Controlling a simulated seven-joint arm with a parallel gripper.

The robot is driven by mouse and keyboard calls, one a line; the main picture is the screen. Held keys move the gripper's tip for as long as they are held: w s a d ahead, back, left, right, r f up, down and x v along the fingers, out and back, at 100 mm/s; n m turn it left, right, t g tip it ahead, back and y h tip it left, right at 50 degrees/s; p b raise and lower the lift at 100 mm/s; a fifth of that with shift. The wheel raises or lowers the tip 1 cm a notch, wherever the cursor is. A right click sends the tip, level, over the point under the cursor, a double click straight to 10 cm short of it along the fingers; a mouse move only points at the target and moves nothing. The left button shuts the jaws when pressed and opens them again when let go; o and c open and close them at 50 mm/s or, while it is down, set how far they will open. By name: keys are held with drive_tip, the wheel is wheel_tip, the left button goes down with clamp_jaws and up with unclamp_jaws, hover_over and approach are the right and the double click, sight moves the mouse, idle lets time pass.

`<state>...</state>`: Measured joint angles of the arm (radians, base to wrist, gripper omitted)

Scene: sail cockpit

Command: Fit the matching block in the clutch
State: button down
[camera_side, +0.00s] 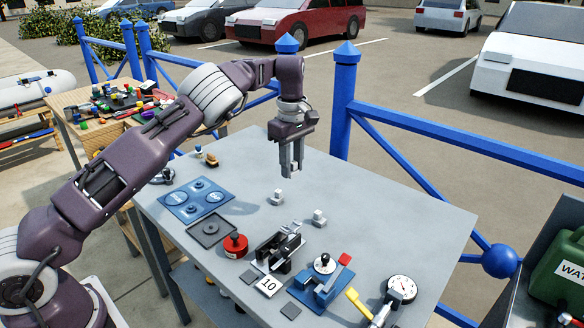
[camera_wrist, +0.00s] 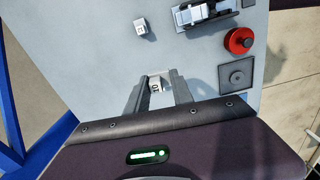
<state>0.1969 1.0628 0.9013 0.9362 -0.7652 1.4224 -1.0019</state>
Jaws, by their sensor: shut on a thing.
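My gripper (camera_side: 291,172) hangs above the grey table, pointing down. In the wrist view its fingers (camera_wrist: 157,84) stand a little apart and are shut on a small light block (camera_wrist: 156,87) with dark marking. The fingers largely hide this block in the side view. Below the gripper, a small pale block (camera_side: 277,198) sits on the table. Another (camera_side: 319,218) sits to its right and also shows in the wrist view (camera_wrist: 141,26). A black-and-silver fitting (camera_side: 278,250), apparently the clutch, stands nearer the front; it also shows in the wrist view (camera_wrist: 205,12).
A red round knob (camera_side: 236,244) and dark square tray (camera_side: 211,229) stand left of the fitting. A "10" card (camera_side: 268,285), blue lever device (camera_side: 322,285) and dial gauge (camera_side: 402,289) are nearby. A blue panel (camera_side: 196,200) lies left. The table's back right is clear.

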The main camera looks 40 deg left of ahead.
drive_tip(key=shift+s+d, duration=0.15)
drive_tip(key=shift+d, duration=0.05)
approach(273, 239)
drive_tip(key=s+d+f, duration=0.2)
drive_tip(key=shift+w+a+f+n, duration=0.1)
drive_tip(key=shift+f+n, duration=0.3)
drive_tip(key=shift+f, duration=1)
drive_tip(key=shift+f, duration=1.45)
drive_tip(key=c, duration=1)
unclamp_jaws()
drive_tip(key=shift+o, duration=0.4)
